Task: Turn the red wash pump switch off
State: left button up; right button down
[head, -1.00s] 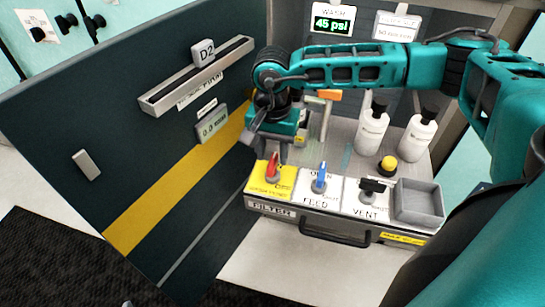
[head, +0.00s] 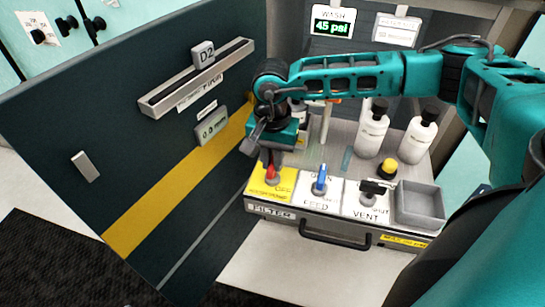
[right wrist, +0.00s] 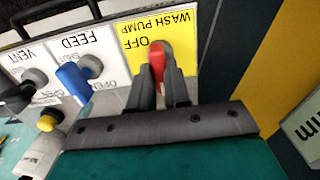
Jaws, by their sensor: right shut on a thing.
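The red wash pump switch (head: 272,176) sits on a yellow plate (head: 256,188) at the left end of the filter panel. My right gripper (head: 269,158) reaches down over it from above. In the right wrist view the red handle (right wrist: 157,58) stands between the two dark fingertips (right wrist: 160,84), which are shut on it. The word OFF shows on the plate beside the switch, with WASH PUMP near the plate's edge. The fingers partly hide the handle in both views. My left gripper is not in view.
The blue FEED switch (head: 320,181) is close to the right of the red one, then the black VENT switch (head: 373,188). A grey tray (head: 420,218), a yellow button (head: 388,168) and white bottles (head: 370,135) stand further right. A dark wall panel (head: 200,165) rises close on the left.

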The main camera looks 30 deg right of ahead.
dwell(0.4)
jog(key=m, duration=0.4)
jog(key=shift+f+b, duration=0.1)
jog(key=shift+b, duration=0.2)
jog(key=m, duration=0.4)
jog(key=shift+m, duration=0.3)
jog(key=m, duration=0.4)
jog(key=shift+m, duration=0.3)
jog(key=m, duration=0.4)
jog(key=shift+m, duration=0.3)
jog(key=c, duration=1.1)
grip_release()
notch_tip(320, 180, up, 13)
jog(key=shift+r+p, duration=0.1)
jog(key=shift+p, duration=0.7)
